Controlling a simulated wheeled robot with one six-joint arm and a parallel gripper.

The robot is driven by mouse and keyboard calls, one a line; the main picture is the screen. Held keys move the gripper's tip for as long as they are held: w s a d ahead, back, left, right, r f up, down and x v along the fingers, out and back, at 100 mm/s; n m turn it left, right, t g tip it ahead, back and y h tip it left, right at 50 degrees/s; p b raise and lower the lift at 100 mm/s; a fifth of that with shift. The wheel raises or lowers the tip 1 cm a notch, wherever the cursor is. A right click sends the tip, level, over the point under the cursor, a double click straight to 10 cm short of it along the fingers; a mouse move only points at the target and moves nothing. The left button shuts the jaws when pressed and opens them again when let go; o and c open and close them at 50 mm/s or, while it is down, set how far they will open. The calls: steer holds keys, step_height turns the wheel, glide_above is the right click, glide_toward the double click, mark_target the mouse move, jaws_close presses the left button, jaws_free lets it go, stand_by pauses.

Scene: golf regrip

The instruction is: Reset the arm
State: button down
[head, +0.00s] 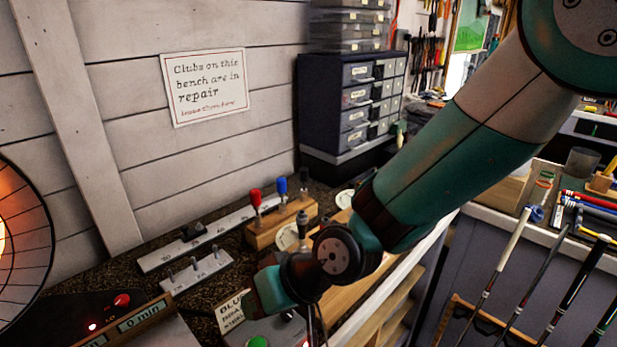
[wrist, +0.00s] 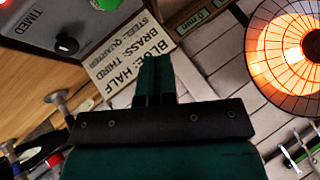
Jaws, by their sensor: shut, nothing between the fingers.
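My arm, teal and pale, reaches down from the upper right of the head view to the bench, its wrist low near the middle. In the wrist view my gripper (wrist: 155,72) is shut with its two teal fingers together and nothing between them. The fingertips point at a card (wrist: 130,50) printed "BLUE: HALF, BRASS: THIRD, STEEL: QUARTER". The card shows partly in the head view (head: 232,312), beside my wrist. I cannot tell the gap between fingertips and card. In the head view the fingertips are hidden behind my wrist.
A box with a black "TIMED" knob (wrist: 66,44) is close to the fingers. A glowing caged heater (head: 22,250) stands at left. A wooden block with red, blue and black-handled tools (head: 282,226) is behind my wrist. Golf clubs (head: 508,255) lean at right.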

steer(key=s+d+r+h, duration=0.25)
steer(key=d+r, duration=0.65)
steer(key=d, duration=0.5)
steer(key=s+d+r+m+h+b, duration=0.1)
steer(key=s+d+r+h, duration=0.1)
steer(key=s+d, duration=0.6)
steer(key=d+r, duration=0.1)
steer(key=d, duration=0.2)
steer(key=shift+d+g, duration=0.15)
steer(key=shift+g, duration=0.25)
steer(key=shift+r, duration=0.1)
stand_by(3.6)
